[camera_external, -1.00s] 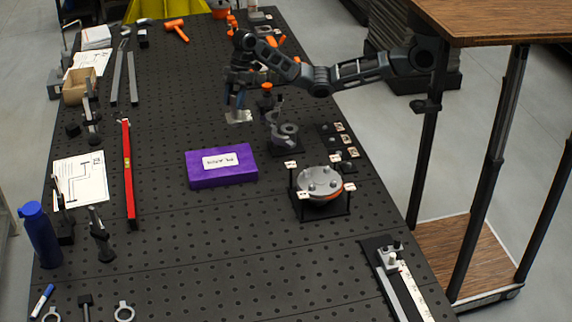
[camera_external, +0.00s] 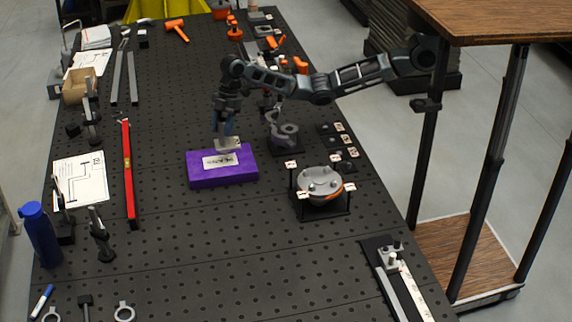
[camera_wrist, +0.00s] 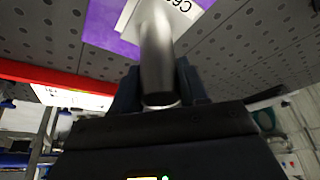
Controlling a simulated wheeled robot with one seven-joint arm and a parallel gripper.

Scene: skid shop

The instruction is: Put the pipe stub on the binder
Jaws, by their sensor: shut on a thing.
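The purple binder (camera_external: 222,177) lies flat on the dark perforated table, with a white label on top. It also shows at the top of the wrist view (camera_wrist: 103,28). My gripper (camera_external: 225,136) is over the binder's far part, pointing down, and is shut on the pipe stub (camera_external: 229,144). In the wrist view the pipe stub (camera_wrist: 157,50) is a smooth grey metal cylinder between the fingers, reaching toward the label. The stub is at or just above the binder's top; I cannot tell whether they touch.
A red level (camera_external: 128,175) lies left of the binder. A round flanged part on a black stand (camera_external: 321,185) is to the right. A grey fixture (camera_external: 285,137) stands behind right. The table in front of the binder is clear.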

